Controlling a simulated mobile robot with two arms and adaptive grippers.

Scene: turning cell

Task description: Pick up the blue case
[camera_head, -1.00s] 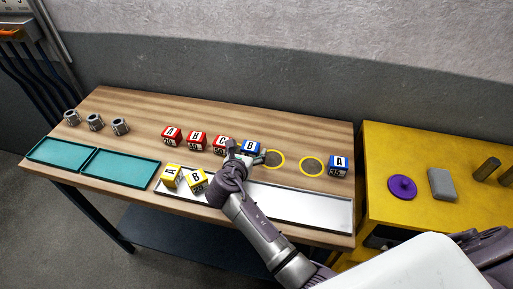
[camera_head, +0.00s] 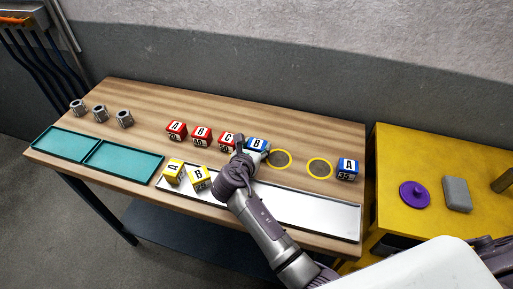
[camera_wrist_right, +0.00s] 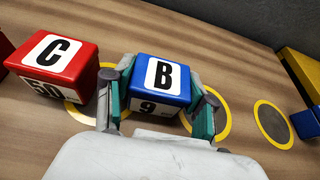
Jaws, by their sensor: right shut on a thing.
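A second blue case, marked A (camera_head: 347,169), stands at the table's right end. My left gripper is not in view.
Red cases A (camera_head: 176,131), B (camera_head: 201,136) and C (camera_wrist_right: 55,62) stand in a row to the left. Two ringed spots (camera_head: 319,168) are empty. Teal trays (camera_head: 123,160) lie left.

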